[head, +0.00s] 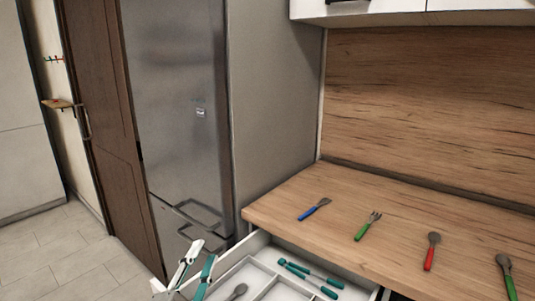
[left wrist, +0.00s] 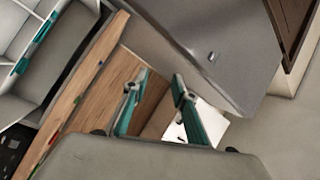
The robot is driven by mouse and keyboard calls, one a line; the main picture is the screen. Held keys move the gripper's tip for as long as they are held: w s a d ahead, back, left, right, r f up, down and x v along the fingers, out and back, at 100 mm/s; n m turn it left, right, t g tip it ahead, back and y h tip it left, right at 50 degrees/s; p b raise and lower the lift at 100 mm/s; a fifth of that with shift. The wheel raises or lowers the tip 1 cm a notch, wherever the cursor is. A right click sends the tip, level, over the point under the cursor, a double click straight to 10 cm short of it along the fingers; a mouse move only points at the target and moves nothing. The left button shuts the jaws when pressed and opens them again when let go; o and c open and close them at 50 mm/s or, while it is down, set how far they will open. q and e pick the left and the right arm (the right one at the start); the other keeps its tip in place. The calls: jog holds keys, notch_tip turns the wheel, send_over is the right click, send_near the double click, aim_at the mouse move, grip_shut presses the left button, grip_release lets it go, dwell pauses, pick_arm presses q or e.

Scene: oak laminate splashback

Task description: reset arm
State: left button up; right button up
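My left gripper (head: 197,268) is at the lower left of the head view, beside the left front corner of the open drawer (head: 258,241). Its white-and-teal fingers stand apart. In the left wrist view the same two fingers (left wrist: 157,100) are spread, with nothing seen held between them. My right gripper does not show in either view.
The drawer holds a white divided tray (head: 262,288) with teal-handled utensils (head: 297,269) and a grey spoon (head: 238,291). On the wooden counter (head: 395,220) lie a blue-handled utensil (head: 314,210), a green-handled fork (head: 367,226) and spoons (head: 430,251). A steel fridge (head: 180,90) stands left.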

pick_arm(q)
jog(key=s+a+f+n+g+y, duration=0.2)
jog(key=s+a+f+g+y, duration=0.1)
jog(key=a+f, duration=0.3)
jog(key=s+a+f+n+g+y, duration=0.2)
jog(key=s+a+f+n+y, duration=0.1)
jog(key=a+f, duration=0.35)
jog(key=s+a+f+n+g+y, duration=0.1)
jog(key=s+a+f+g, duration=0.4)
jog(key=s, duration=0.3)
jog(key=s+a+f+n+g+y, duration=0.1)
jog(key=s+a+f+g, duration=0.1)
jog(key=s+a+f, duration=0.45)
jog(key=d+f+n+t+h, duration=0.2)
jog(key=d+f+h, duration=0.5)
jog(key=d+f, duration=0.7)
jog(key=d+t, duration=0.1)
jog(key=d, duration=0.3)
jog(key=shift+s+n+h, duration=0.2)
jog(key=shift+n+h, duration=0.1)
